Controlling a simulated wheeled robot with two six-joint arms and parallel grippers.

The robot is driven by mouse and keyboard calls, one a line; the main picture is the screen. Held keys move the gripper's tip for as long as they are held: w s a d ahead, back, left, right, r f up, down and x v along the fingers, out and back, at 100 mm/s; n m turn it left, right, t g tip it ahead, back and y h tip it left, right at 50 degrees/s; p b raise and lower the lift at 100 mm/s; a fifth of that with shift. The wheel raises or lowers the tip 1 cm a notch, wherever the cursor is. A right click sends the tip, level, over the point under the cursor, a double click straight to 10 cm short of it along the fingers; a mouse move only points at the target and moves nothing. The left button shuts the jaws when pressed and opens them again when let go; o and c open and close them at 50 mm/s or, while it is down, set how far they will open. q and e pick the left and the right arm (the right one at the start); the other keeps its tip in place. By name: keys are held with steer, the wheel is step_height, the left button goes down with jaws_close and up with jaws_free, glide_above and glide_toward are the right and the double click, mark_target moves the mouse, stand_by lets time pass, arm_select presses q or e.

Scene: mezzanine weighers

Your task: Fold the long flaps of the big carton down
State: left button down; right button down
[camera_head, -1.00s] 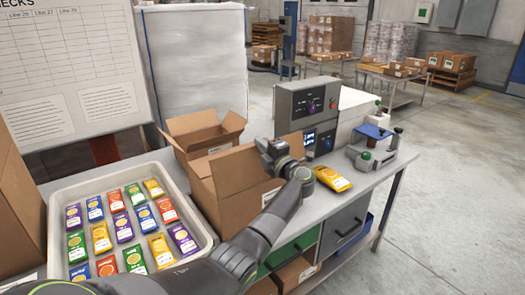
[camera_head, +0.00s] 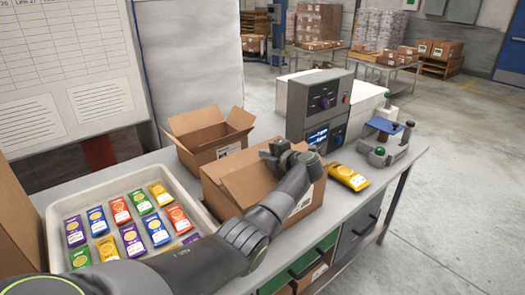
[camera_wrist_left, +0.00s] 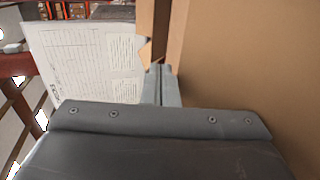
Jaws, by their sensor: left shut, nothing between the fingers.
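The big brown carton (camera_head: 222,201) stands on the grey bench in the head view. A tan flap (camera_head: 236,160) spans its far side; my arm covers much of its top and near side, so I cannot tell how every flap lies. My left gripper (camera_head: 277,154) is over the carton's far right part, close to the cardboard. Its fingers (camera_wrist_left: 162,72) are shut and empty in the left wrist view, beside a large brown cardboard surface (camera_wrist_left: 255,70) filling the right side. I cannot tell whether they touch it. My right gripper is out of view.
A smaller open carton (camera_head: 207,141) stands behind the big one. A white tray (camera_head: 52,215) of colourful packets is at left.

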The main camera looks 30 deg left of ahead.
arm_select(q)
steer(key=shift+w+a+f+g+h, duration=0.1)
steer(key=shift+a+f+g+h, duration=0.15)
steer(key=shift+f+h, duration=0.4)
steer(key=shift+w+a+f+g+h, duration=0.1)
steer(key=shift+a+f+g+h, duration=0.15)
steer(key=shift+f+h, duration=0.4)
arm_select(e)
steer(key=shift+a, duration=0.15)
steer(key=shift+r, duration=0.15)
